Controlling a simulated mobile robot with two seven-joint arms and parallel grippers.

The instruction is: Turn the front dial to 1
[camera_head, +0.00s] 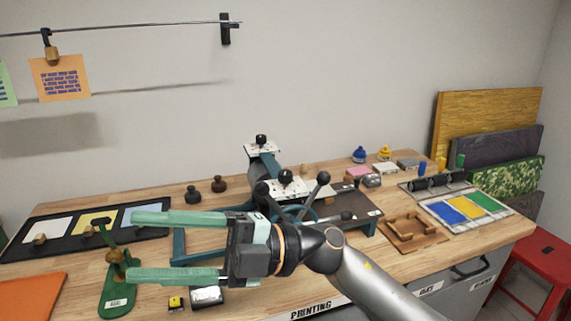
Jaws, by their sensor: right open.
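The front dial (286,177) is a black knob on a white marked plate (305,189), on the near side of the teal press (181,240) in the middle of the bench. A second black dial (261,139) sits on a smaller white plate behind it. The dial readings are too small to tell. My right gripper (132,246) comes in from the lower right, with its green fingers pointing left and wide apart. It is left of and nearer than the front dial, not touching it. My wrist hides part of the press. My left gripper is not in view.
A green hand stamp-like tool (116,297) stands around the fingertips in the picture. A black-ball lever (323,178) rises right of the front dial. A wooden tray (412,232) and a colour tray (466,210) lie to the right. Two dark weights (219,184) stand behind.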

